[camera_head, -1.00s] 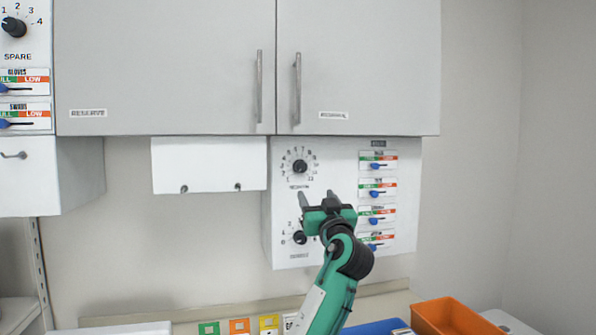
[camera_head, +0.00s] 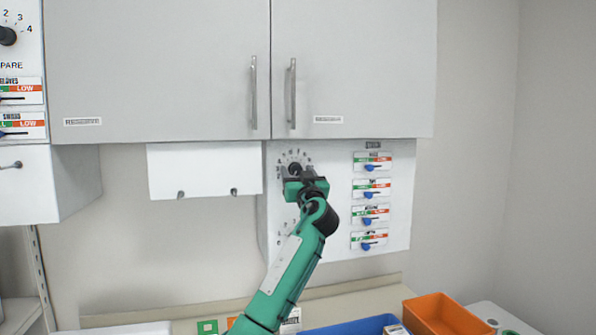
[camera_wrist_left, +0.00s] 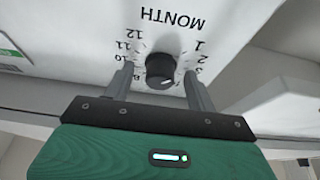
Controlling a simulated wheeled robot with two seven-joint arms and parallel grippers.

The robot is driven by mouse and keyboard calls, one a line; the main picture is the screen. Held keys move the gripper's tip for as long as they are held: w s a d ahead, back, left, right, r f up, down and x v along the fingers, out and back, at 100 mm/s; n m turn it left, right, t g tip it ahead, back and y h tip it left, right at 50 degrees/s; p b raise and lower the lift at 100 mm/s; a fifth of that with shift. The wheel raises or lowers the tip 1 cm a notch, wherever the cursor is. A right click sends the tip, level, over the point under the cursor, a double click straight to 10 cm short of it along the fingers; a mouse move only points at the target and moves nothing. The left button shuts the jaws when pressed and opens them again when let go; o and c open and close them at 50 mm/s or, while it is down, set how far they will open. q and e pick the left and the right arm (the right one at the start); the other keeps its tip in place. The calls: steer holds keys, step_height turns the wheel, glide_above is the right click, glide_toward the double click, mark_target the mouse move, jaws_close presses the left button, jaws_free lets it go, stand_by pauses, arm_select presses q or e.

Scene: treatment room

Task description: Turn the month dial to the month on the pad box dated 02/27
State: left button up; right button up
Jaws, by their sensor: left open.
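The month dial (camera_head: 295,167) is a black round knob with a ring of numbers on the white wall panel, mostly covered by my gripper in the head view. In the left wrist view its knob (camera_wrist_left: 160,70) shows upside down under the word MONTH, with numbers such as 12, 1 and 2 legible. My left gripper (camera_wrist_left: 158,84) is open, one finger on each side of the knob with visible gaps. It also shows in the head view (camera_head: 294,175). I cannot read a 02/27 date on any box. My right gripper is out of view.
Several blue-handled sliders (camera_head: 369,195) sit right of the dial on the panel. Grey cabinets (camera_head: 200,60) hang above, and a white dispenser (camera_head: 205,170) is at the left. Below are a blue bin (camera_head: 345,328), an orange bin (camera_head: 440,316) and partly hidden small boxes.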

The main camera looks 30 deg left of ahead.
arm_select(q)
steer(key=shift+c, duration=0.5)
steer(key=c, duration=0.9)
steer(key=shift+m+t+h, duration=0.3)
steer(key=shift+m, duration=0.3)
steer(key=shift+m+t+h+b, duration=0.3)
steer(key=shift+m+t+h, duration=0.1)
steer(key=shift+m, duration=0.6)
steer(key=shift+s+m+t+h+p, duration=0.1)
steer(key=shift+m+t+h+p, duration=0.25)
steer(key=shift+m, duration=0.7)
steer(key=shift+s+m+t+h+p, duration=0.15)
steer(key=shift+m+h+p, duration=0.25)
steer(key=shift+m, duration=0.65)
steer(key=shift+w+h, duration=0.1)
steer(key=shift+h, duration=0.15)
steer(key=o, duration=1)
